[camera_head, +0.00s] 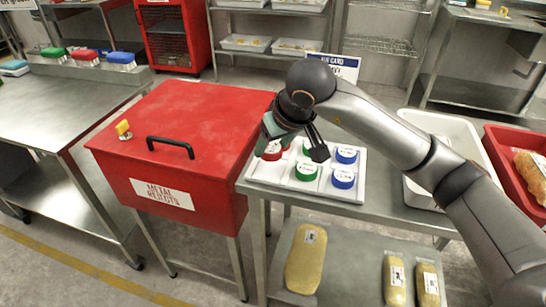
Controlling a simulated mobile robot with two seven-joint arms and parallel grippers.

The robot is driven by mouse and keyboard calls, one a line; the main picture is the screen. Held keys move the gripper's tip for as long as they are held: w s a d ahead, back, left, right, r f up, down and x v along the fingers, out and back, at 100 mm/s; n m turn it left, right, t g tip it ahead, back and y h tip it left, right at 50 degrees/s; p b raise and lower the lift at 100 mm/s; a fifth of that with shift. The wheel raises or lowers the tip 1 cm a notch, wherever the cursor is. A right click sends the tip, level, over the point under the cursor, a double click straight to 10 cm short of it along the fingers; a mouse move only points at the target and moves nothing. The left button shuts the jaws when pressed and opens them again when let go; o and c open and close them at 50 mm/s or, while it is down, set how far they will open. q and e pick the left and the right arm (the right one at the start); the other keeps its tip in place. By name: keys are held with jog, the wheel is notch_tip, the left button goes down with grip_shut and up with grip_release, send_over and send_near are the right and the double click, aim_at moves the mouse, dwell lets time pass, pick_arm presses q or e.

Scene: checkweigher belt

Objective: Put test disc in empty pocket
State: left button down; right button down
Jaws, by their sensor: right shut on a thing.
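A white tray (308,192) on the steel table has red, green and blue discs in two rows of pockets. A green disc (306,171) and a blue disc (343,178) sit in the front row, and another blue disc (346,155) sits behind. A red disc (270,153) shows at the left, below my right gripper (292,151). My right gripper is low over the tray's left and middle part and is shut on a disc, apparently this red one; its grip is partly hidden. The fingers hide part of the back row. My left gripper is out of view.
A red metal-rejects box (190,120) with a black handle stands left of the tray. A white bin (455,130) and a red bin (500,145) stand at the right, near my right arm. Yellow packs (306,258) lie on the shelf below.

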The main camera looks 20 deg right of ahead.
aim_at(276, 151)
jog(key=shift+w+f, duration=0.2)
jog(key=shift+f, duration=0.8)
jog(key=shift+w+f, duration=0.15)
jog(key=shift+f, duration=0.8)
jog(key=shift+f+b, duration=0.15)
jog(key=shift+b, duration=0.15)
jog(key=shift+c, duration=0.8)
grip_release()
jog(key=shift+r+p, duration=0.25)
jog(key=shift+p, duration=0.05)
jog(key=v, duration=1.1)
jog(key=shift+s+r+p, duration=0.3)
jog(key=shift+p, duration=0.15)
